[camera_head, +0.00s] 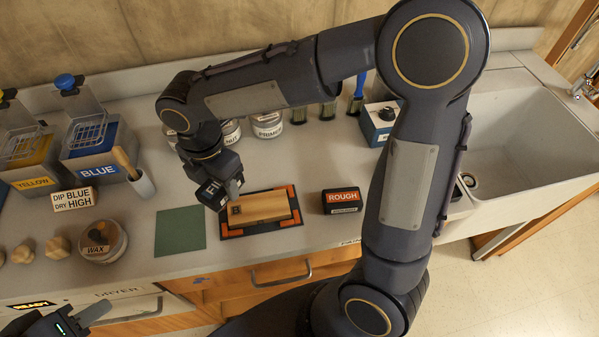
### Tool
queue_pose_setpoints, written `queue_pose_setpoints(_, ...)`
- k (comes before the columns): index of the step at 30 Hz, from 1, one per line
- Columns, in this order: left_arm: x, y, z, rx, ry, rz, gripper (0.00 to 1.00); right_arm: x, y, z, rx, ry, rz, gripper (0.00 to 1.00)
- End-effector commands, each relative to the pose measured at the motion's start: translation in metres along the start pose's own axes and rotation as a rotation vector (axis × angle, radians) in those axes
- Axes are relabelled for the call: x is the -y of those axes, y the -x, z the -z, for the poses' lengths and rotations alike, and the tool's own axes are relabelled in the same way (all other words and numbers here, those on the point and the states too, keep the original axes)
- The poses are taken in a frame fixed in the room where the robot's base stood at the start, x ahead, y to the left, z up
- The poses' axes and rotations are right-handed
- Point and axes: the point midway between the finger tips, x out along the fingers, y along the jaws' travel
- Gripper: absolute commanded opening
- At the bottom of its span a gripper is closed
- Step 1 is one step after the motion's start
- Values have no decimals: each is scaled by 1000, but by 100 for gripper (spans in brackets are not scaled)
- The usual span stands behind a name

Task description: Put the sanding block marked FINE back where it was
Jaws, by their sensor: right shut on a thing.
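The sanding block marked FINE (212,196) is dark, with only "FI" of its label showing. My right gripper (230,188) is shut on it and covers part of it. The block is at the upper left end of a wooden block marked B (262,208); I cannot tell whether the two touch. The wooden block lies on a dark mat with orange corners (233,232). The sanding block marked ROUGH (342,201) sits on the counter to the right. My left gripper (88,318) is at the lower left, partly cut off; its opening is unclear.
A green sheet (180,231) lies left of the mat. A WAX tin (103,241), a DIP BLUE DRY HIGH sign (74,199) and BLUE (97,170) and YELLOW (33,183) tanks stand further left. Tins (267,126) and brushes stand behind. A sink (520,130) is right.

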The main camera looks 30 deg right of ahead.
Motion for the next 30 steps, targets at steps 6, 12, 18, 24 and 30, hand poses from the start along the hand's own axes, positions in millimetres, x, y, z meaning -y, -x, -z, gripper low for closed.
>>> queue_pose_setpoints(6, 7, -14, -7, 0, 0, 0, 36, 48, 12, -55, 0, -134, -10, 28)
queue_pose_setpoints(12, 12, -26, -13, 0, 0, 0, 36, 114, 21, -96, 1, -280, -8, 28)
queue_pose_setpoints(18, 15, -32, -16, 0, 0, 0, 36, 156, 24, -109, 2, -365, -4, 28)
queue_pose_setpoints(24, 15, -33, -16, 0, 0, 0, 36, 167, 22, -117, -1, -395, 2, 28)
queue_pose_setpoints(30, 13, -29, -14, 0, 0, 0, 36, 152, 3, -155, -3, -398, 7, 28)
